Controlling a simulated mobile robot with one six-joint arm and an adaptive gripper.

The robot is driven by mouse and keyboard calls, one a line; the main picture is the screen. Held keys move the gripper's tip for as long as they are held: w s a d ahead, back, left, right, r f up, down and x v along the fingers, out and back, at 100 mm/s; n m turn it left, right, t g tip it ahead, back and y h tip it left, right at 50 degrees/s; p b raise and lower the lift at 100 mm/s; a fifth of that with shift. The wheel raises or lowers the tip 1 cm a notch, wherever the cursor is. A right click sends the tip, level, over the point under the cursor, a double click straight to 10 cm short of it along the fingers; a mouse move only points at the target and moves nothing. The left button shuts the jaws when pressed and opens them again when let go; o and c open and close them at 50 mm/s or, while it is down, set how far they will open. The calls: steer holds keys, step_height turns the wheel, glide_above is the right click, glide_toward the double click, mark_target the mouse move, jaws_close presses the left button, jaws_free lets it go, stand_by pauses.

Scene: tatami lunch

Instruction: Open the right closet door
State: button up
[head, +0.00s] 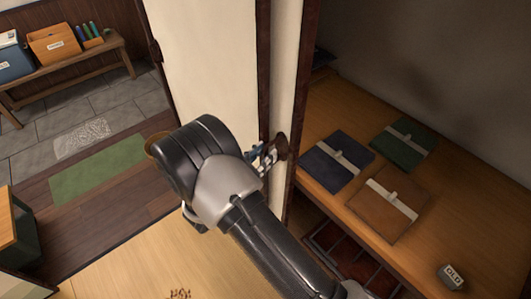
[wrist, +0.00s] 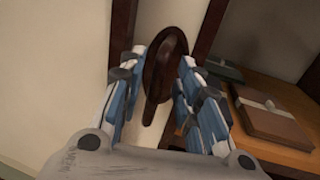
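The closet door with the handle is a cream panel (head: 286,60) in dark wood frames, beside another cream panel (head: 205,70) on its left. A dark brown oval handle (head: 281,147) sits on it. In the wrist view the handle (wrist: 167,60) is upright with a raised grip bar. My gripper (head: 267,158) is at the handle. Its blue and white fingers (wrist: 160,85) stand apart, one on each side of the handle, and I cannot tell whether they touch it. To the right of the door the closet interior is exposed.
A wooden shelf (head: 450,215) inside the closet holds blue (head: 325,168), green (head: 415,135) and brown (head: 375,218) folded cloths and a dark object labelled OLD (head: 451,277). A bench (head: 70,78) with boxes stands at the far left. Tatami floor (head: 125,265) lies in front.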

steer(key=v, duration=1)
steer(key=shift+s+a, duration=0.25)
steer(key=shift+s, duration=0.05)
steer(key=s+d+r+m+g+y, duration=0.1)
steer(key=s+d+r+m+g, duration=0.3)
steer(key=d+r+m+g, duration=0.4)
steer(key=s+d+r+m+g+y, duration=0.1)
steer(key=s+d+r+m+g, duration=0.4)
steer(key=d, duration=0.5)
steer(key=s+r+m+t+y, duration=0.4)
steer(key=s+r+m+y, duration=0.3)
steer(key=s+m+y, duration=0.3)
steer(key=s+m, duration=0.3)
steer(key=m, duration=0.1)
steer(key=shift+s+r, duration=0.2)
steer(key=shift+s, duration=0.1)
